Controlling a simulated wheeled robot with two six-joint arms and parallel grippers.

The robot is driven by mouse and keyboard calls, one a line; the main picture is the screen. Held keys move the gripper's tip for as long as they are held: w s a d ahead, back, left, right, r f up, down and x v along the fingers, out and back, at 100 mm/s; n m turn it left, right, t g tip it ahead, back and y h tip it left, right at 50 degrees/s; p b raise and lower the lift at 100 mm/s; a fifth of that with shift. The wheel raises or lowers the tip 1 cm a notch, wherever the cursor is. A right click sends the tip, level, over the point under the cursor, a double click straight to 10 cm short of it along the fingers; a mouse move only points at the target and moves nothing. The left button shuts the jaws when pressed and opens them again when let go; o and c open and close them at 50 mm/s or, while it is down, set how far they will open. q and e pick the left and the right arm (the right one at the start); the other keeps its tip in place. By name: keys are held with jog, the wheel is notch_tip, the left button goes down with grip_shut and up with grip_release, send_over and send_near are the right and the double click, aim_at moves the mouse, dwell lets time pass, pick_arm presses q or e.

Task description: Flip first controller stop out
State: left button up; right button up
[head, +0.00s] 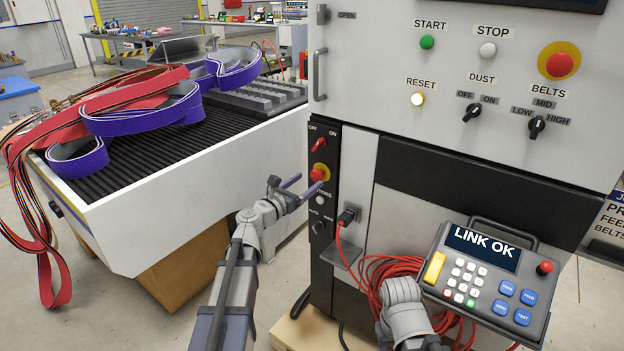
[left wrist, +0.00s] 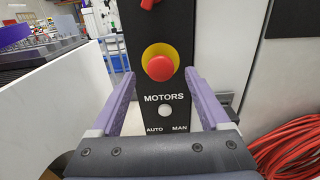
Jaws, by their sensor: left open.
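A narrow black motor panel (head: 327,215) carries a red mushroom stop on a yellow ring (head: 318,174). The stop also shows in the left wrist view (left wrist: 160,67), above the word MOTORS. My left gripper (head: 302,187) is open in front of it; its purple fingers (left wrist: 159,76) flank the stop with gaps on both sides. A handheld controller (head: 484,283) reads LINK OK and has a red stop knob (head: 545,267) at its upper right. My right wrist is at the controller's left edge; its fingers are hidden.
The large cabinet (head: 440,90) has another red stop (head: 558,65) on yellow, beside knobs and lit buttons. A red knob (head: 318,145) sits above the motor panel's stop. Red cable (head: 375,275) hangs behind the controller. A conveyor (head: 200,185) with belts is at left.

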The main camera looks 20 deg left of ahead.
aim_at(315, 176)
pick_arm(q)
jog(key=x, duration=0.3)
jog(key=shift+w+d, duration=0.1)
jog(key=shift+w, duration=0.05)
grip_shut()
dwell(0.5)
dwell(0.3)
